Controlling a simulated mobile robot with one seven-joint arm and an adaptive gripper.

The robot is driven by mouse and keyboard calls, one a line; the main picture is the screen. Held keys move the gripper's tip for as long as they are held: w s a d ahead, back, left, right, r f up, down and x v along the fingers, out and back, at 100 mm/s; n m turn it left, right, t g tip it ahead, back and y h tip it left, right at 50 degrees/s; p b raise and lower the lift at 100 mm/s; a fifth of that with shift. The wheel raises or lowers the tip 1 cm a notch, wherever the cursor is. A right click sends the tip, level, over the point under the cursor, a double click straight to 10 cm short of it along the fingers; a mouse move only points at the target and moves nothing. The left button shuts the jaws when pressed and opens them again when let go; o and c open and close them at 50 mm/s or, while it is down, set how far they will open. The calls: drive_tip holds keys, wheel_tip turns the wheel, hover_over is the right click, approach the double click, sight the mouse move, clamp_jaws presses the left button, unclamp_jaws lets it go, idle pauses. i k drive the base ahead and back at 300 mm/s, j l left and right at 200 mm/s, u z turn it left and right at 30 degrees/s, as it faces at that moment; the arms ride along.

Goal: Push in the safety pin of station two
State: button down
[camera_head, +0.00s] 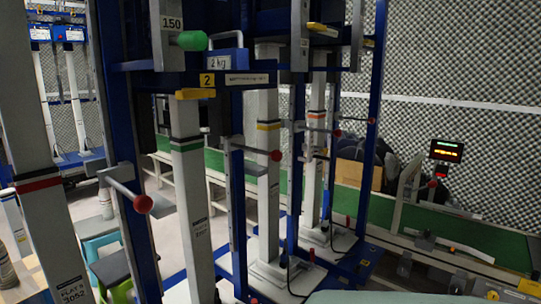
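Station two is marked by a yellow "2" label (207,80) on a dark blue crossbar (290,75). A "2 kg" block with a handle (224,62) sits by the label. A green rounded knob (192,40) sticks out beside the grey "150" plate (172,22). A yellow tab (195,94) projects just below the "2" label. Which of these parts is the safety pin, and how deep it sits, I cannot tell. The white column with a green band (190,190) stands below. My gripper is not in view.
Red-ball levers stick out at left (143,204) and centre (276,156). More white columns (267,170) and blue posts (375,110) stand close together. Stools (105,262) are at lower left. A green-topped bench (420,218) and a lit display (446,151) are at right.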

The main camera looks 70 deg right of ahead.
sight(276, 156)
drive_tip(key=z, duration=1.9)
drive_tip(key=k+l, duration=0.1)
drive_tip(key=i+j, duration=0.1)
